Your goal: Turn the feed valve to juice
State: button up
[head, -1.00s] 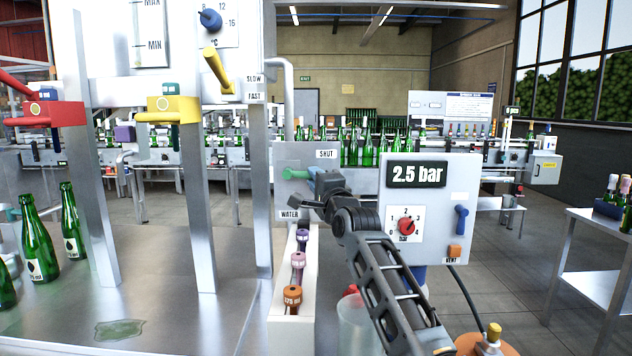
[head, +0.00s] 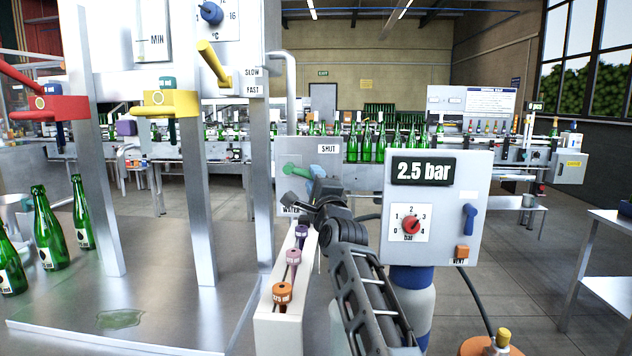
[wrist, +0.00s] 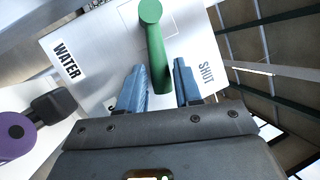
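The feed valve is a green lever (head: 295,170) on a grey panel (head: 290,152). The panel has a SHUT label (head: 329,149) at upper right and a partly covered WATER label (head: 291,210) at lower left. No JUICE label is readable. My gripper (head: 314,186) is at the panel, in front of the lever's right part. In the wrist view the green lever (wrist: 157,50) runs from its round end down between the two blue fingertips of my gripper (wrist: 160,78). The fingers stand apart on either side of it; contact cannot be told.
A pressure box (head: 470,240) reading 2.5 bar stands just right of my arm. A steel filler with legs and green bottles (head: 47,232) is at left.

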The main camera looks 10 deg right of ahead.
jog(key=shift+o, duration=1)
jog(key=v, duration=0.8)
jog(key=shift+w, duration=0.1)
jog(key=shift+c, duration=0.5)
